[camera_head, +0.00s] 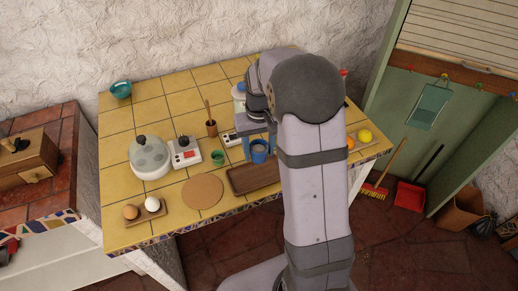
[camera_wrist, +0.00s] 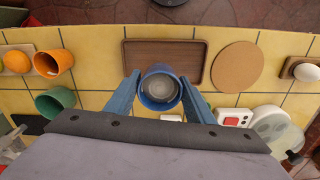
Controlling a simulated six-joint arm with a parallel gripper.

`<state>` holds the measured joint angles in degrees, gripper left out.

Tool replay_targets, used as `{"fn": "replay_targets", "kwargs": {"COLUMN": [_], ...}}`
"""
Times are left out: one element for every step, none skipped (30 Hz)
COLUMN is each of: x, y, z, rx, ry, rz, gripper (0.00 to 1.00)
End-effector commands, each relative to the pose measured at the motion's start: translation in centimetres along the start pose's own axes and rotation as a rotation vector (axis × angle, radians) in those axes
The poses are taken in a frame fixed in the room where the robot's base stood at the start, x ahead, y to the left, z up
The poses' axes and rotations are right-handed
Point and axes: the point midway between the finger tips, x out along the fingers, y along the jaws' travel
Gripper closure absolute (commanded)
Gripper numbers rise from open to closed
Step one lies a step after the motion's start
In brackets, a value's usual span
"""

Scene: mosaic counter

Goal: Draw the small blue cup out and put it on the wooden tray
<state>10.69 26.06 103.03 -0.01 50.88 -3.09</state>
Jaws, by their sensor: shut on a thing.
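The small blue cup (camera_head: 259,155) is upright between the fingers of my gripper (camera_head: 259,145), which is shut on it. In the wrist view the blue cup (camera_wrist: 148,99) is seen from above, with a greyish inside, and one finger of my gripper (camera_wrist: 160,92) is on each side. The brown wooden tray (camera_head: 239,186) is just in front of the cup; it also shows in the wrist view (camera_wrist: 185,60), with the cup overlapping its edge. The tray looks empty. I cannot tell how high the cup is above the counter.
On the other side are an orange cup (camera_wrist: 52,63) and a green cup (camera_wrist: 55,102). My arm hides part of the counter.

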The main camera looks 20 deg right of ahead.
Motion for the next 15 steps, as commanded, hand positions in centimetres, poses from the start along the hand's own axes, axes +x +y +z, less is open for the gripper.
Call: {"fn": "replay_targets", "kwargs": {"x": [0.7, 0.9, 1.3, 1.5, 1.8, 2.2, 2.4, 2.7, 3.0, 3.2, 3.5, 3.8, 4.1, 4.4, 4.7], "y": [0.0, 0.0, 0.0, 0.0, 0.0, 0.0, 0.0, 0.0, 0.0, 0.0, 0.0, 0.0, 0.0, 0.0, 0.0], "z": [0.0, 0.0, 0.0, 0.0, 0.0, 0.0, 0.0, 0.0, 0.0, 0.0, 0.0, 0.0, 0.0, 0.1, 0.1], "rx": [0.0, 0.0, 0.0, 0.0, 0.0, 0.0, 0.0, 0.0, 0.0, 0.0, 0.0, 0.0, 0.0, 0.0, 0.0], "ry": [0.0, 0.0, 0.0, 0.0, 0.0, 0.0, 0.0, 0.0, 0.0, 0.0, -0.001, -0.001, -0.001, -0.002, -0.002], "rz": [0.0, 0.0, 0.0, 0.0, 0.0, 0.0, 0.0, 0.0, 0.0, 0.0, 0.0, 0.0, 0.0, 0.0, 0.0], "gripper": [0.74, 0.74, 0.74, 0.74, 0.74, 0.74, 0.74, 0.74, 0.74, 0.74, 0.74, 0.74, 0.74, 0.74, 0.74]}}
